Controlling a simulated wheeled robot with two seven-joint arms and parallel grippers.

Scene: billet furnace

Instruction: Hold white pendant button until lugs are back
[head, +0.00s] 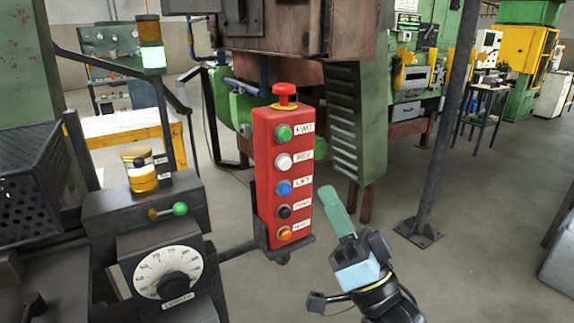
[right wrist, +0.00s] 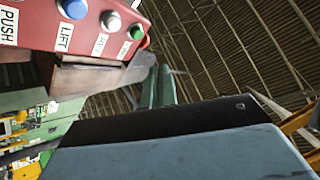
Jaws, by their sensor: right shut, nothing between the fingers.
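The red pendant (head: 263,190) stands upright in a dark holder, with a red stop knob on top and a column of coloured buttons. The white button (head: 283,161) is second from the top, below the green one, with a label that seems to read REV. It also shows in the right wrist view (right wrist: 111,21), uncovered. My right gripper (head: 329,190) is shut and empty, right of the pendant and lower than the white button, apart from it. Its green fingers also show in the right wrist view (right wrist: 158,84). I cannot make out the lugs. My left gripper is not in view.
A dark control box with a white dial (head: 167,272) and green-knobbed lever (head: 180,209) stands left of the pendant. A signal lamp (head: 153,56) glows pale green. A grey post (head: 440,130) rises at the right. The floor between post and pendant is clear.

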